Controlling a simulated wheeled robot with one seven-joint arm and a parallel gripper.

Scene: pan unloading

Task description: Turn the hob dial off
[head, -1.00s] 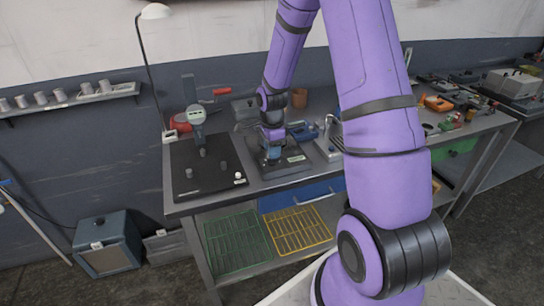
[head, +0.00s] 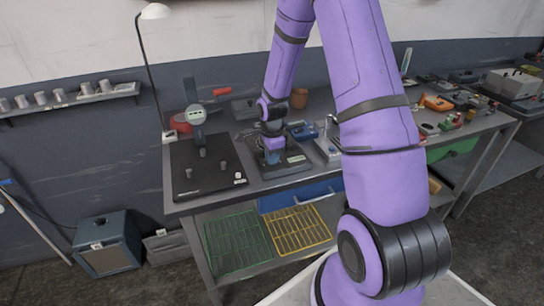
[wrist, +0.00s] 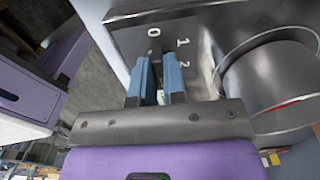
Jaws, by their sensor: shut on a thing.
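My gripper (head: 272,155) is low over a dark hob unit (head: 297,160) on the bench in the head view. In the wrist view its two blue fingers (wrist: 157,82) point at a dark panel (wrist: 139,42) marked 0, 1 and 2. The fingers are shut on the hob dial, which is mostly hidden between them. A round metal pot or pan (wrist: 272,85) is close on the right.
A black board with small knobs (head: 190,182) lies left of the hob. Blue tools (head: 304,131) and a brown pot (head: 299,98) stand behind. Green (head: 237,241) and yellow (head: 296,230) racks are on the lower shelf. The pot's side leaves little room right of my fingers.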

